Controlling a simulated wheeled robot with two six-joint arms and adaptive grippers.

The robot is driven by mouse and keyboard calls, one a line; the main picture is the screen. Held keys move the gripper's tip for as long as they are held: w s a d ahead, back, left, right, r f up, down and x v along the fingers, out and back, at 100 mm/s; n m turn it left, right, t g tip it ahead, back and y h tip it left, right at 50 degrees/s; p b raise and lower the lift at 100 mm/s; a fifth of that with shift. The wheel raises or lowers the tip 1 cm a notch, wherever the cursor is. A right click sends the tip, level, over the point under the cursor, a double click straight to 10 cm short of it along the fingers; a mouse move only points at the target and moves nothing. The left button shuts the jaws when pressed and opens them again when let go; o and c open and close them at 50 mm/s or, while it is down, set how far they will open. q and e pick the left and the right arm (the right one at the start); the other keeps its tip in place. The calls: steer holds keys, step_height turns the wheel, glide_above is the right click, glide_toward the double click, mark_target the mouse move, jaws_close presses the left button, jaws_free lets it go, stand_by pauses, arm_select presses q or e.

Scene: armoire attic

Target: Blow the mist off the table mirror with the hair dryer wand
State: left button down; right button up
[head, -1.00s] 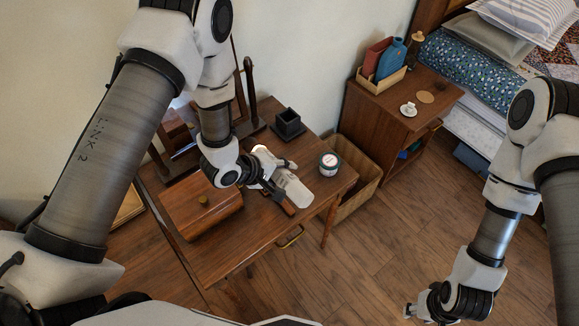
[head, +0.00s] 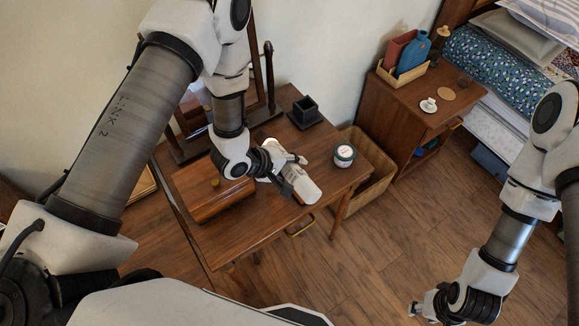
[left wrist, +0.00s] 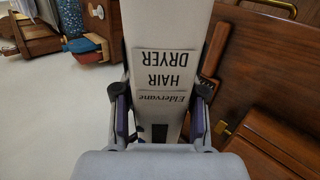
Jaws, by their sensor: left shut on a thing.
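My left gripper (head: 282,168) is shut on the hair dryer wand (head: 302,187), a white body low over the front right of the wooden dressing table (head: 240,240). I cannot tell whether the wand touches the table. In the left wrist view the wand (left wrist: 165,45) sits between the two fingers, its "HAIR DRYER" label upside down. The table mirror (head: 267,75) stands at the back of the table in a dark wooden frame. My left arm hides most of its glass, so the mist cannot be judged. My right gripper (head: 420,308) is low over the floor, far from the table.
A wooden box (head: 205,200) with a knob is left of the wand. A dark square holder (head: 305,112) stands behind it, a round jar (head: 344,155) to its right. A wicker basket (head: 372,175) and a nightstand (head: 400,100) stand further right. Floor is clear in front.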

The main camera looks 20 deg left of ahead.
arm_select(q)
steer(key=shift+w+d+f+b, duration=0.85)
steer(key=shift+w+d+f, duration=1.05)
steer(key=shift+w+d, duration=1)
steer(key=shift+s+a+p, duration=1.05)
steer(key=shift+s+a, duration=2.45)
steer(key=shift+s, duration=0.05)
steer(key=w+d+r+p, duration=0.3)
steer(key=w+r+p, duration=0.1)
steer(key=r, duration=0.2)
steer(key=shift+s+d, duration=0.1)
steer(key=shift+d, duration=0.05)
steer(key=s+d, duration=0.1)
steer(key=s+d+p, duration=0.2)
steer(key=shift+d+r, duration=0.25)
steer(key=shift+d, duration=0.15)
